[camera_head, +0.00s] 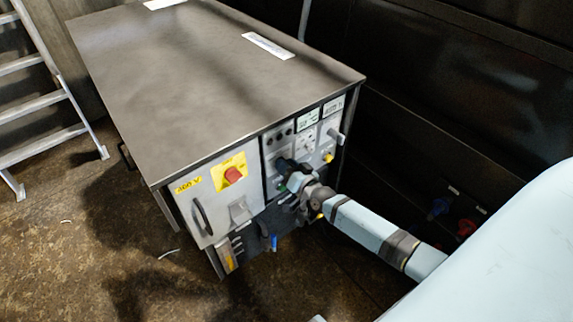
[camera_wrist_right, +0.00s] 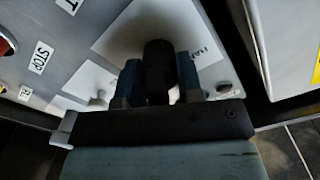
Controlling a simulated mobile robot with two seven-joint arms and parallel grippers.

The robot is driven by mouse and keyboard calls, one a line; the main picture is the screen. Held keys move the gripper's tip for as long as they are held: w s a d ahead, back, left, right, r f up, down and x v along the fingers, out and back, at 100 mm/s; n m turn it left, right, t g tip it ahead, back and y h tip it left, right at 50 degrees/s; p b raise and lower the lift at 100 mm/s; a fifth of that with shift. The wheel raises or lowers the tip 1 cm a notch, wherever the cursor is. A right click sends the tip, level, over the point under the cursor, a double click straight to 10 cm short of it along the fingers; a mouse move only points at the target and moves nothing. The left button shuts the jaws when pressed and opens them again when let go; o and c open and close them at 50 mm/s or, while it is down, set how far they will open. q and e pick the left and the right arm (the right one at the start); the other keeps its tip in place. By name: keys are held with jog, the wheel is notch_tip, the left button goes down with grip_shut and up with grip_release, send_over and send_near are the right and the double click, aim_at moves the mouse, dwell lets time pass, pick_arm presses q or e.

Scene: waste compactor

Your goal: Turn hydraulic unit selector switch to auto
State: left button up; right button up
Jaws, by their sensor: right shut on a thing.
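The hydraulic unit (camera_head: 218,85) is a grey metal cabinet with a control panel on its front face. My right gripper (camera_head: 287,168) reaches the middle of this panel from the right and covers part of it. In the right wrist view, the two fingers of my right gripper (camera_wrist_right: 158,85) are shut on a black selector switch (camera_wrist_right: 157,62), one finger on each side. A white label plate (camera_wrist_right: 125,38) lies behind the switch. Its lettering is partly hidden, so I cannot read the switch position. My left gripper is not in view.
A red button on a yellow plate (camera_head: 232,174) and a black handle (camera_head: 201,217) are on the cabinet front, left of my gripper. A ladder (camera_head: 45,100) stands at the left. A dark wall (camera_head: 455,95) is at the right. The floor at the lower left is mostly clear.

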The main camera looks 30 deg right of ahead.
jog(key=shift+f+m, duration=0.1)
jog(key=shift+m, duration=1.4)
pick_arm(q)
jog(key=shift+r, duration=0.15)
pick_arm(e)
jog(key=o, duration=0.6)
jog(key=shift+c, duration=0.2)
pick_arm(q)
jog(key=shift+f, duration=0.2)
pick_arm(e)
jog(key=shift+s, duration=0.1)
pick_arm(q)
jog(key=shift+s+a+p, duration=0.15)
jog(key=shift+p, duration=0.8)
pick_arm(e)
jog(key=s+d, duration=0.1)
jog(key=s, duration=1.2)
jog(key=shift+s, duration=0.3)
